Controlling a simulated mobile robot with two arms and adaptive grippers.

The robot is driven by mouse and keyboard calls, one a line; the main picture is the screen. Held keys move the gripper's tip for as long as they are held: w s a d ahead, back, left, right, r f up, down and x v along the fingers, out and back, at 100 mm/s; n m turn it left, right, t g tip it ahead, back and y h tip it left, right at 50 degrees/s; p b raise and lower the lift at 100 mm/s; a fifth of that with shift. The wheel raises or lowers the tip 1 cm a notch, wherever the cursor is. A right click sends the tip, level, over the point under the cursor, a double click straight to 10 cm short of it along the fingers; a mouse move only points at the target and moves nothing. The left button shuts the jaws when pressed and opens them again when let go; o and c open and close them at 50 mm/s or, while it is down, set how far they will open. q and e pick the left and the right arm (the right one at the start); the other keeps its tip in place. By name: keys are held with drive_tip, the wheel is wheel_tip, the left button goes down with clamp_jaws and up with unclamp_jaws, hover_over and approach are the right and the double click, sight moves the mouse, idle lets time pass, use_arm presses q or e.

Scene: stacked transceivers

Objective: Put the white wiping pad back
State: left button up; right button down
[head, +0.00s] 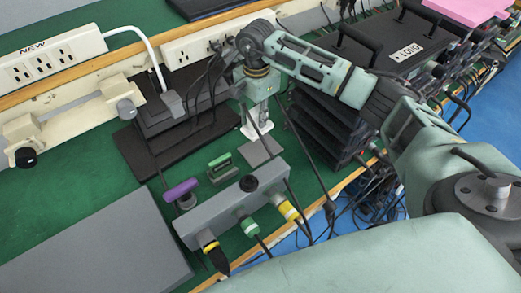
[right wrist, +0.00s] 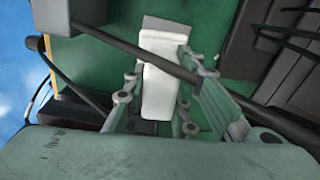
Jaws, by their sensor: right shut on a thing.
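The white wiping pad (right wrist: 163,88) is between the fingers of my right gripper (right wrist: 163,80) in the right wrist view, and the gripper is shut on it. In the head view the gripper (head: 257,97) points down, and part of the white pad (head: 253,128) shows beneath it. A small grey square plate (head: 261,152) lies on the green table just below the pad. I cannot tell whether the pad touches the table. My left gripper is not in view.
A grey box with coloured plugs (head: 215,218) stands in front, beside a green-handled tool (head: 220,164) and a purple-handled one (head: 181,190). A dark equipment stack (head: 325,125) stands close on the right. Power strips (head: 45,62) line the back. Cables hang near the gripper.

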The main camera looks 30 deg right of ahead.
drive_tip(key=shift+w+d+f+m, duration=0.25)
drive_tip(key=shift+d+f+m, duration=0.25)
drive_tip(key=shift+f, duration=0.15)
drive_tip(key=shift+w+d+f, duration=0.2)
drive_tip(key=shift+d, duration=0.05)
drive_tip(key=shift+s+f, duration=0.1)
drive_tip(key=shift+f, duration=0.1)
wheel_tip(320, 180, down, 5)
drive_tip(key=b, duration=0.3)
wheel_tip(320, 180, down, 4)
drive_tip(key=b, duration=0.3)
drive_tip(key=shift+f, duration=0.2)
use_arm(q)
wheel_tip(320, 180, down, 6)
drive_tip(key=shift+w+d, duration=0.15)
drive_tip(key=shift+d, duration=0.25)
